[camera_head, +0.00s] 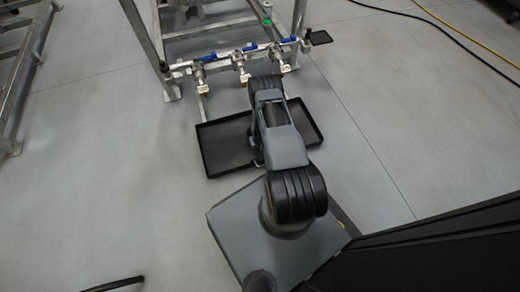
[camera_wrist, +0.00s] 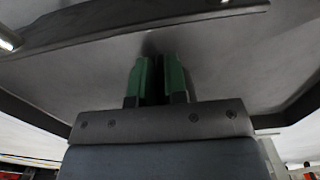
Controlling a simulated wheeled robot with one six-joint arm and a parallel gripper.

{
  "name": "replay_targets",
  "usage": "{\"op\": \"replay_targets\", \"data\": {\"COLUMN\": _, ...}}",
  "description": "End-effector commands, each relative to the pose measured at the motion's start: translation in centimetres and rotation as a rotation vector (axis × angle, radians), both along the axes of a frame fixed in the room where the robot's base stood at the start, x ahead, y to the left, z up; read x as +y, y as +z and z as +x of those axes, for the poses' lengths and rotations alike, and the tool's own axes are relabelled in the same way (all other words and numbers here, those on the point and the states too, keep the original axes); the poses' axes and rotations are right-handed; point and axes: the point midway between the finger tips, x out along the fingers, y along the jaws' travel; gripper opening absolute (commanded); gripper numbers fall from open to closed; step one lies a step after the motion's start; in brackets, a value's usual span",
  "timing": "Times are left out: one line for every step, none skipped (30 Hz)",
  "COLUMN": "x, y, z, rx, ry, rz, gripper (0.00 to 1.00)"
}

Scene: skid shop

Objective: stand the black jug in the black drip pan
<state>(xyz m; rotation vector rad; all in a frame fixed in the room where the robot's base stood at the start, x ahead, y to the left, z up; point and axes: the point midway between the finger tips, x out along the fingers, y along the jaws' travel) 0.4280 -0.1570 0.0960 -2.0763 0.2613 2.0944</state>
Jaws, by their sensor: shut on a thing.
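The black drip pan (camera_head: 226,148) is a shallow rectangular tray lying on the floor below the valve pipe in the head view. My arm crosses over its middle and hides part of it. In the wrist view, my gripper (camera_wrist: 160,82) shows two green fingers close together, with a narrow dark thing between them that I take to be part of the black jug (camera_wrist: 157,84). The jug's whole shape cannot be made out in either view. A wide grey surface with dark edges behind the fingers looks like the pan, but I cannot be sure. My arm hides the gripper in the head view.
A metal pipe (camera_head: 222,62) with blue-handled valves runs between frame legs just beyond the pan. Yellow and black cables (camera_head: 455,40) lie at the upper right. Floor left and right of the pan is clear.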

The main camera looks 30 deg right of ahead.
Motion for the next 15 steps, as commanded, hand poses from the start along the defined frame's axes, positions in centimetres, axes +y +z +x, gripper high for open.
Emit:
{"op": "replay_targets", "data": {"x": -0.04, "y": 0.00, "z": 0.06, "rx": -0.002, "ry": 0.000, "rz": -0.001, "gripper": 0.00}}
{"op": "replay_targets", "data": {"x": -0.04, "y": 0.06, "z": 0.06, "rx": -0.002, "ry": 0.000, "rz": -0.001, "gripper": 0.00}}
{"op": "replay_targets", "data": {"x": -0.04, "y": 0.08, "z": 0.06, "rx": -0.002, "ry": 0.000, "rz": -0.001, "gripper": 0.00}}
{"op": "replay_targets", "data": {"x": -0.03, "y": 0.09, "z": 0.05, "rx": -0.002, "ry": 0.000, "rz": -0.001, "gripper": 0.00}}
{"op": "replay_targets", "data": {"x": -0.03, "y": 0.09, "z": 0.05, "rx": -0.002, "ry": 0.000, "rz": -0.001, "gripper": 0.00}}
{"op": "replay_targets", "data": {"x": -0.03, "y": 0.07, "z": 0.04, "rx": -0.001, "ry": 0.000, "rz": 0.000, "gripper": 0.00}}
{"op": "replay_targets", "data": {"x": -0.03, "y": 0.03, "z": 0.04, "rx": -0.001, "ry": 0.000, "rz": 0.000, "gripper": 0.00}}
{"op": "replay_targets", "data": {"x": -0.03, "y": -0.05, "z": 0.03, "rx": -0.001, "ry": 0.000, "rz": 0.000, "gripper": 0.00}}
{"op": "replay_targets", "data": {"x": -0.03, "y": -0.18, "z": 0.04, "rx": -0.001, "ry": 0.000, "rz": 0.000, "gripper": 0.00}}
{"op": "replay_targets", "data": {"x": -0.03, "y": -0.28, "z": 0.04, "rx": -0.001, "ry": 0.000, "rz": 0.000, "gripper": 0.00}}
{"op": "replay_targets", "data": {"x": -0.03, "y": -0.38, "z": 0.04, "rx": -0.001, "ry": 0.000, "rz": 0.000, "gripper": 0.00}}
{"op": "replay_targets", "data": {"x": -0.03, "y": -0.30, "z": 0.03, "rx": -0.001, "ry": 0.000, "rz": 0.000, "gripper": 0.15}}
{"op": "replay_targets", "data": {"x": -0.03, "y": -0.24, "z": 0.03, "rx": -0.001, "ry": 0.000, "rz": 0.000, "gripper": 0.18}}
{"op": "replay_targets", "data": {"x": -0.03, "y": -0.23, "z": 0.02, "rx": -0.001, "ry": 0.000, "rz": 0.000, "gripper": 0.21}}
{"op": "replay_targets", "data": {"x": -0.03, "y": -0.23, "z": 0.02, "rx": -0.001, "ry": 0.000, "rz": 0.000, "gripper": 0.25}}
